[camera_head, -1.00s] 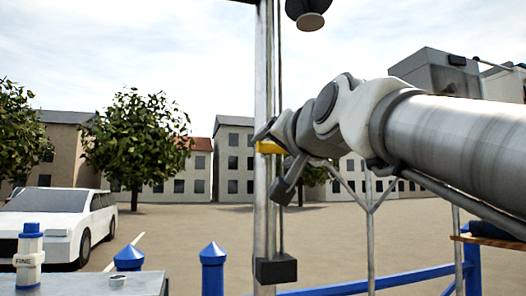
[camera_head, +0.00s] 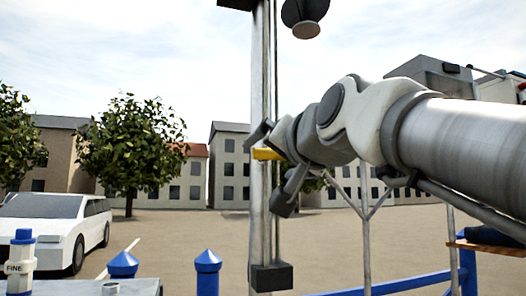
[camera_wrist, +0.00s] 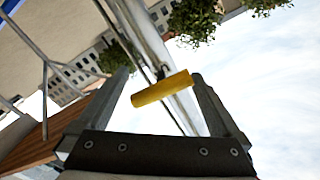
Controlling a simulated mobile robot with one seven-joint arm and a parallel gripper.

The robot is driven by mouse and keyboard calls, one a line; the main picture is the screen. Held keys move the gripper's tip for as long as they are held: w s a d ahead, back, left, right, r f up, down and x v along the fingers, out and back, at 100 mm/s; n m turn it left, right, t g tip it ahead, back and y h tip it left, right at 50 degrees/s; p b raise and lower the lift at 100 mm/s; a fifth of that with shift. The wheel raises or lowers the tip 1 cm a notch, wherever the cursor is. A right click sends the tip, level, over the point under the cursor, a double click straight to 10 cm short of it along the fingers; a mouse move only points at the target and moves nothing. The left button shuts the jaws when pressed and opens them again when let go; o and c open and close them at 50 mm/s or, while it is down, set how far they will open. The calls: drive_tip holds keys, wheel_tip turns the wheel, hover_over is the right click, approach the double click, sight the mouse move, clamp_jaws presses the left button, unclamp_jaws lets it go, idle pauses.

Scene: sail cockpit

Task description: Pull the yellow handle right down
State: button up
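The yellow handle (camera_head: 266,154) is a short bar beside the upright metal post (camera_head: 262,95), about mid-height in the head view. In the wrist view the yellow handle (camera_wrist: 160,89) lies slantwise across the gap between my fingertips. My gripper (camera_head: 270,168) is open, with one finger above the handle and the other below it. In the wrist view both fingers of my gripper (camera_wrist: 160,80) stand wide apart. The handle's right end is close to one fingertip; I cannot tell whether they touch. Part of the handle is hidden behind my gripper in the head view.
A dark block (camera_head: 271,277) sits low on the post, and a dark round fitting (camera_head: 305,15) hangs at the top. Blue rails (camera_head: 400,284) and a thin metal frame (camera_head: 365,220) stand at lower right. A labelled bottle (camera_head: 20,262) stands at lower left.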

drive_tip(key=v, duration=1.5)
drive_tip(key=shift+s+d, duration=0.35)
drive_tip(key=shift+r, duration=0.1)
drive_tip(key=w+d+f+n+g+h, duration=0.1)
drive_tip(key=w+f+g, duration=0.15)
drive_tip(key=f, duration=0.85)
drive_tip(key=w+d+f+g+h, duration=0.1)
drive_tip(key=f+g+h, duration=0.15)
drive_tip(key=f, duration=0.75)
drive_tip(key=s+d+f+n+g+h, duration=0.1)
drive_tip(key=s+d+f+g, duration=0.1)
drive_tip(key=f, duration=0.6)
drive_tip(key=s+d+f+n+g, duration=0.1)
drive_tip(key=s+f+g, duration=0.2)
drive_tip(key=f, duration=0.6)
drive_tip(key=s+d+f+g+h, duration=0.1)
drive_tip(key=s+d+f+g, duration=0.1)
drive_tip(key=f, duration=0.6)
wheel_tip(320, 180, up, 13)
drive_tip(key=p, duration=1.2)
drive_tip(key=shift+a+p, duration=0.25)
drive_tip(key=shift+p, duration=0.1)
drive_tip(key=shift+a+y, duration=0.1)
drive_tip(key=shift+y, duration=0.15)
